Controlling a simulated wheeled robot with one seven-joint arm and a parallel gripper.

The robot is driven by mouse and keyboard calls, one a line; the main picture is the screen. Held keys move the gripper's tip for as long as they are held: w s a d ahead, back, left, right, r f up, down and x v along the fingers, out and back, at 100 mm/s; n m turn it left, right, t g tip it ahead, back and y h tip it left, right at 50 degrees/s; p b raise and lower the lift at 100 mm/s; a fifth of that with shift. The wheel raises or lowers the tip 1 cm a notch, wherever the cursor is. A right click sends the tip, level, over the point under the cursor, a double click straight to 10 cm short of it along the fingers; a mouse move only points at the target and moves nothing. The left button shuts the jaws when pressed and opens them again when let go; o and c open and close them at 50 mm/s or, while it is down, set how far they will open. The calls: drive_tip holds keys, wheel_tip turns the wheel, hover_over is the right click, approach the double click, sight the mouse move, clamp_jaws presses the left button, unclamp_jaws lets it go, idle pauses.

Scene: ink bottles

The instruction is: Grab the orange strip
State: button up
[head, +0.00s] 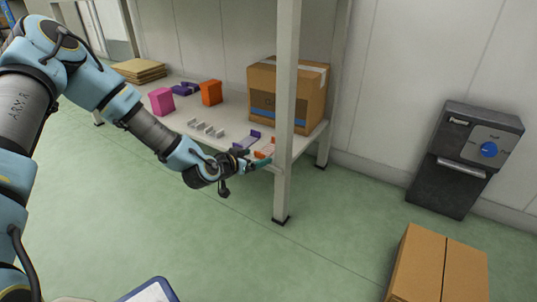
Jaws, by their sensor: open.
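An orange strip (265,147) lies near the front edge of the low shelf (228,117), close to the front post. A purple and grey strip (245,140) lies just left of it. My gripper (258,162) is at the shelf's front edge, next to the orange strip and on its near side. It is open, with a teal fingertip pointing right. Nothing shows between the fingers. The gripper partly hides the shelf edge, and I cannot tell whether it touches the strip.
Small grey pieces (206,129), a pink box (161,101), an orange box (211,92) and a purple item (185,89) stand farther left. A cardboard box (290,92) is behind. The white post (286,120) rises just right of the strip.

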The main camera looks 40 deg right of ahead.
drive_tip(key=shift+d, duration=0.1)
drive_tip(key=c, duration=1.4)
